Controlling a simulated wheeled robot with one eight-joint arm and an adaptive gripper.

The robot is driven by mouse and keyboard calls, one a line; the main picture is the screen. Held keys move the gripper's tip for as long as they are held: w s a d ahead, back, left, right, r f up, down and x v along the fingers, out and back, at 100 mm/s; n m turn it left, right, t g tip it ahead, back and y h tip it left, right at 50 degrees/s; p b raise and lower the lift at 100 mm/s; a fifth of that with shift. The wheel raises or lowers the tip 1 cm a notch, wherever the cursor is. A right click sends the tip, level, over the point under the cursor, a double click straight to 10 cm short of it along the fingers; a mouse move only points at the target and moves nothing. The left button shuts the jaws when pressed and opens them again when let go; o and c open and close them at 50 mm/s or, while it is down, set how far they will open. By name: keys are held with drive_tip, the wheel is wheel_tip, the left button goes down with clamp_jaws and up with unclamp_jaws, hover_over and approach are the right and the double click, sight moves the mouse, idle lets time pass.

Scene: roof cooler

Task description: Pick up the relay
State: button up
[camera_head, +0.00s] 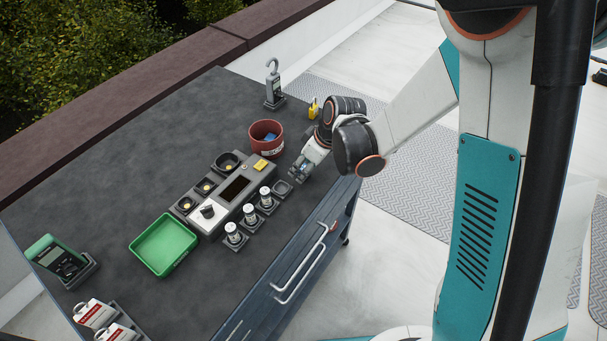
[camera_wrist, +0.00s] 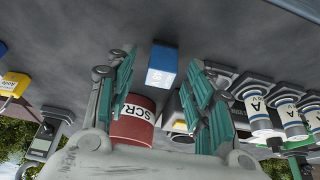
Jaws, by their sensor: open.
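A blue block with a pale lettered face, which looks like the relay (camera_wrist: 162,66), stands on the dark bench top in the wrist view. It appears between the two teal-padded fingers of my gripper (camera_wrist: 160,100), beyond the tips, with a gap on both sides. My gripper is open and empty. In the head view my gripper (camera_head: 298,172) is low over the bench, right of the red bin and near the front edge. The block is hard to make out there, mostly hidden by the fingers.
The red scrap bin (camera_head: 265,139) holds something blue. A grey test unit (camera_head: 234,190), several cylinders on pads (camera_head: 250,213) and an empty pad (camera_head: 282,188) are close by. A green tray (camera_head: 164,244), a clamp meter (camera_head: 274,88) and a yellow padlock (camera_head: 313,108) stand farther off.

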clamp_jaws()
idle(0.3)
